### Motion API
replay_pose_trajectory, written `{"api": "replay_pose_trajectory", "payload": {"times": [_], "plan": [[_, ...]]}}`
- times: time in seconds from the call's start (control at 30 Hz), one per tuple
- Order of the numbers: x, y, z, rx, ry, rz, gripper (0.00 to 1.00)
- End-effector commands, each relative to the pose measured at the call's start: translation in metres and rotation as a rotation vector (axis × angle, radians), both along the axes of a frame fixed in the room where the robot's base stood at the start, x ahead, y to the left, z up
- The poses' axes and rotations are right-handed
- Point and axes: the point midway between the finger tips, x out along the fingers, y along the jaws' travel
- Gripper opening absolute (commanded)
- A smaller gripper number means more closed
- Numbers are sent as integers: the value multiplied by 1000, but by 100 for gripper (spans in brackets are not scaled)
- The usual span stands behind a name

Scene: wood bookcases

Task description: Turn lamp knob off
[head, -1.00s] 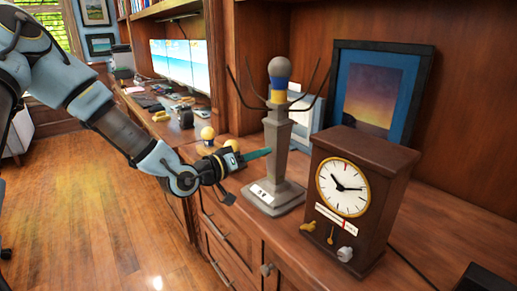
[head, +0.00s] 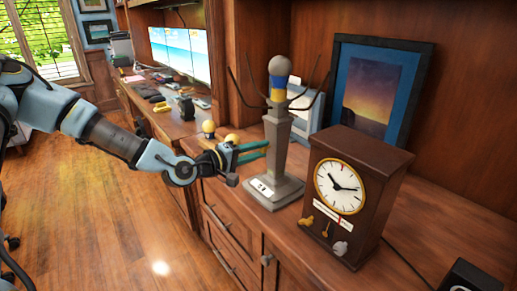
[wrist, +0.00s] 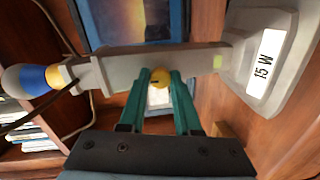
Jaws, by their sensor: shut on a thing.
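The lamp (head: 276,150) is a grey tapered column on a square base, with a blue and yellow collar and a pale bulb on top. It stands upright on the wooden counter, and its base label reads 15 W in the wrist view (wrist: 265,62). A small round yellow knob (wrist: 160,77) sits on the column's side. My gripper (head: 266,149) reaches the column from the left. In the wrist view its teal fingertips (wrist: 160,75) are on either side of the knob, shut on it. The fingers partly hide the column.
A brown clock (head: 345,195) stands close to the right of the lamp. A framed picture (head: 370,95) leans behind. Two yellow balls (head: 208,128) are left of the lamp near my gripper. Monitors (head: 180,55) stand on the far desk. The counter's front edge lies below the lamp.

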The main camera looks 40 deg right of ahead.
Motion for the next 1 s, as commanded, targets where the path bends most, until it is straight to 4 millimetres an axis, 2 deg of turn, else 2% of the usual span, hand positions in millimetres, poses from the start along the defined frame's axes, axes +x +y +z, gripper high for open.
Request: {"api": "replay_pose_trajectory", "payload": {"times": [0.6, 0.63, 0.87, 1.0], "plan": [[1, 0, -1, 5, 41, 2, 0], [1, 0, -1, 5, 41, 2, 34], [1, 0, -1, 4, 40, 0, 60], [0, 0, 0, 3, 40, 0, 61]]}}
